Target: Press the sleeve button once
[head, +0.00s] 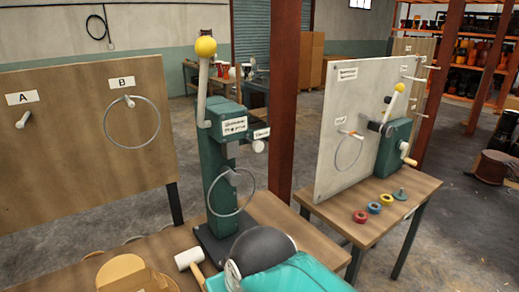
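A green upright machine (222,170) stands on a dark base on the near bench. A lever with a yellow ball knob (206,47) rises from its top. Two small white labels are on its head, and their print is too small to read surely. A short grey round knob or button (258,146) sits under the right label (261,133); I cannot tell whether it is the sleeve button. A second green machine (393,146) is on the right table, with its own yellow-tipped lever. My gripper is not in view.
A metal ring (231,193) hangs on the near machine. A white-headed mallet (188,259) and a dark-domed teal object (262,250) lie in front. Boards stand left (75,165) and right. Coloured rings lie on the right table (325,218). A rusty post (284,95) rises behind.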

